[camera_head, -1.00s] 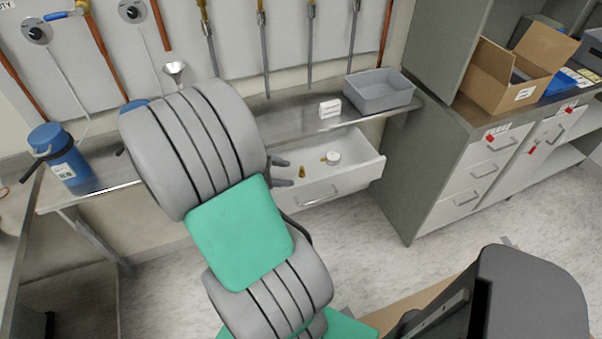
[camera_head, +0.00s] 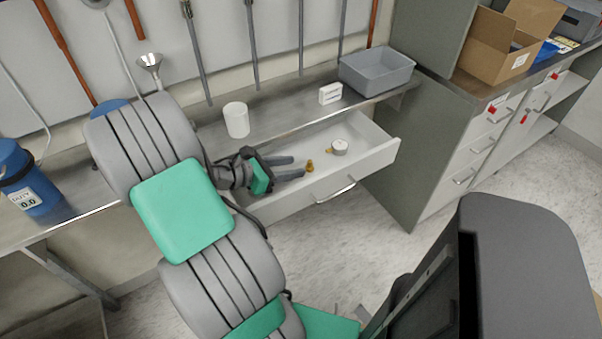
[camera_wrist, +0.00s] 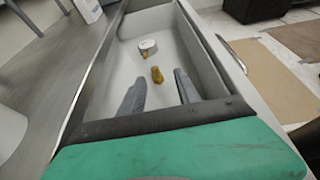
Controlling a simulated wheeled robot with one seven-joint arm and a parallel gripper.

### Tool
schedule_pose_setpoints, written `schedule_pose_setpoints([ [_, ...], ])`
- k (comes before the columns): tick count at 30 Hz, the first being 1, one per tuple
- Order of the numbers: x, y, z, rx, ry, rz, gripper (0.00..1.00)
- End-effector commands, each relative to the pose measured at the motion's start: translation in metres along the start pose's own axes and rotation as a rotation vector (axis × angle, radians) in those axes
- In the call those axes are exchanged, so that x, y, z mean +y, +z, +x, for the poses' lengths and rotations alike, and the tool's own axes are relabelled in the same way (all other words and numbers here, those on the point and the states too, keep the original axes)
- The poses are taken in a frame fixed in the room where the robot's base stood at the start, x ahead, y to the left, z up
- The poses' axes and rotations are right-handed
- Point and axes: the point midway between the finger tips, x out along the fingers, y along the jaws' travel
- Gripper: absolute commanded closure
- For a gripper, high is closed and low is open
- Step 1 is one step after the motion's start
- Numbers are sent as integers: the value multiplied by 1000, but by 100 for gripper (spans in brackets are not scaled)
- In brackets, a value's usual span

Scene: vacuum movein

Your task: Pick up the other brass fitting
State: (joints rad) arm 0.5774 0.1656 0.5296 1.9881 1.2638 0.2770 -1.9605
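A brass fitting (camera_head: 310,166) lies on the floor of the open white drawer (camera_head: 378,152), just beyond my fingertips. It also shows in the wrist view (camera_wrist: 157,75), ahead of the gap between my fingers. A second small brass piece (camera_head: 328,151) lies farther in, against a round white-topped item (camera_head: 339,147), which partly hides it in the wrist view. My gripper (camera_head: 298,167) reaches over the drawer from the left. Its two fingers are apart with nothing between them, as the wrist view (camera_wrist: 160,86) also shows.
The drawer walls stand close around my gripper. On the steel bench above are a white cylinder (camera_head: 236,120), a small white box (camera_head: 330,94) and a grey bin (camera_head: 376,73). A grey cabinet (camera_head: 415,130) stands to the right.

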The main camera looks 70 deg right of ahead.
Motion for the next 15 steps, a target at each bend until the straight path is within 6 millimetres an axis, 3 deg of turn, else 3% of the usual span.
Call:
schedule_pose_setpoints([
  [3,0,-14,6,0,0,1,60],
  [7,0,-15,13,1,-3,2,60],
  [15,4,-10,54,1,-5,5,60],
])
